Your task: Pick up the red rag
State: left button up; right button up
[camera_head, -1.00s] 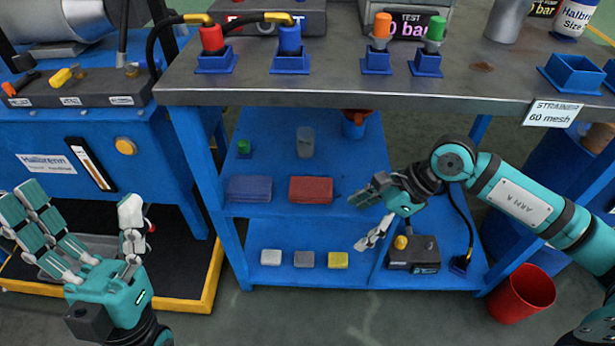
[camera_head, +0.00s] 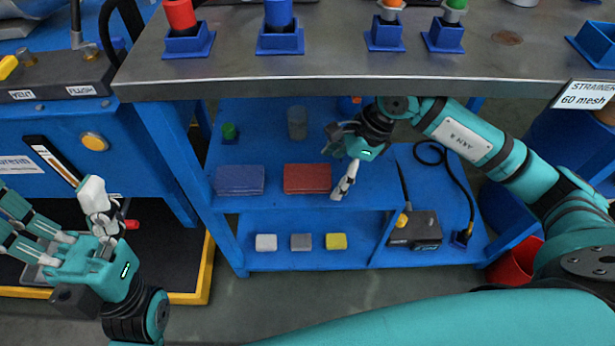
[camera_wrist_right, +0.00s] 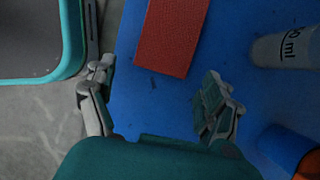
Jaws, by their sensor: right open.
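The red rag (camera_head: 307,178) is a flat folded rectangle on the blue middle shelf, right of a folded blue rag (camera_head: 239,180). It also shows at the top of the right wrist view (camera_wrist_right: 170,36), ahead of the fingers. My right gripper (camera_head: 335,172) is open and empty at the rag's right side; one finger reaches down by its right end. In the wrist view the spread fingers of this gripper (camera_wrist_right: 160,78) have the rag's near end ahead of the gap. My left gripper (camera_head: 48,205) is open and empty at the lower left, away from the shelf.
A grey metal benchtop (camera_head: 330,62) overhangs the shelf. A clear beaker (camera_head: 297,124) stands behind the rag, with a green-topped piece (camera_head: 229,132) farther left. Sponges (camera_head: 301,242) and a dark cabled device (camera_head: 415,230) lie on the lower shelf. A red bucket (camera_head: 512,263) stands at right.

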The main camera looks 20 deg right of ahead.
aim_at(310, 174)
jog(key=a, duration=0.2)
jog(key=w+a, duration=0.1)
jog(key=a, duration=0.2)
jog(key=shift+w+b, duration=0.2)
jog(key=shift+b, duration=0.2)
jog(key=shift+a+f+b, duration=0.1)
jog(key=shift+f+b, duration=0.25)
jog(key=shift+f, duration=0.2)
jog(key=shift+f, duration=0.15)
